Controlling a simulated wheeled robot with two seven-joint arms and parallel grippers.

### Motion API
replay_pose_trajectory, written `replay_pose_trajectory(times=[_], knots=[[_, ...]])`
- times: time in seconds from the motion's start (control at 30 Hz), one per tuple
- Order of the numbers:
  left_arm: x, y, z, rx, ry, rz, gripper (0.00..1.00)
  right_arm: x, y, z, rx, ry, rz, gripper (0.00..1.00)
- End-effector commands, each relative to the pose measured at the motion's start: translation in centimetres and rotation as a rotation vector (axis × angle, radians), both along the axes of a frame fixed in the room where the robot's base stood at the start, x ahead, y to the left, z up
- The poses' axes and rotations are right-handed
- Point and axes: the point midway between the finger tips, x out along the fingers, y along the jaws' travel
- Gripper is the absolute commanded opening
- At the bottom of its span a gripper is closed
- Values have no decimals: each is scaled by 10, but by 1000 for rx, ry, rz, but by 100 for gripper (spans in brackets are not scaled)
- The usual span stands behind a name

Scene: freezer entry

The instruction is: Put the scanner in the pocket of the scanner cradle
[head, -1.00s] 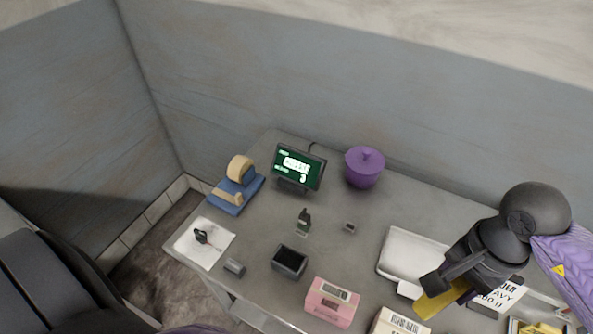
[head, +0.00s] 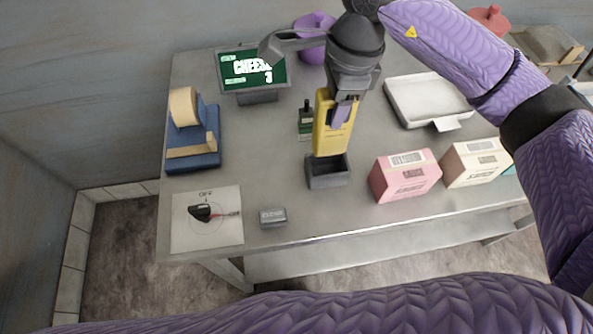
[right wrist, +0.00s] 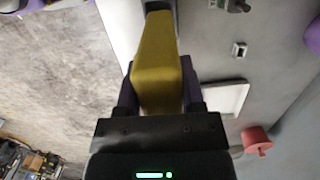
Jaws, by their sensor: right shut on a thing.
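The scanner (head: 331,138) is a yellow block, held upright in my right gripper (head: 341,108). In the right wrist view the scanner (right wrist: 158,65) sits between the two fingers of the right gripper (right wrist: 158,88). The scanner cradle (head: 328,177) is a small dark grey open box on the table. The scanner's lower end is over the cradle's opening, at its back rim in the head view. I cannot tell whether the end is inside the pocket. My left gripper is not in view.
A pink box (head: 404,177) and a cream box (head: 473,163) stand right of the cradle. A white tray (head: 428,98) is behind right, a display (head: 252,72) behind left. A grey block (head: 273,217) lies front left.

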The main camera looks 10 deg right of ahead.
Motion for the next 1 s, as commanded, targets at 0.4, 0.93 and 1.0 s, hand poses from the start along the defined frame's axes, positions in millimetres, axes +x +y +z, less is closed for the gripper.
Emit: replay_pose_trajectory(times=[0.4,0.93,1.0], knots=[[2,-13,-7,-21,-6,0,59,-1,0,-81,0,5,1,0],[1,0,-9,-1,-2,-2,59,-1,0,-87,-1,1,2,85],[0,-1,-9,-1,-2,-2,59,-1,0,-87,-1,1,2,85]])
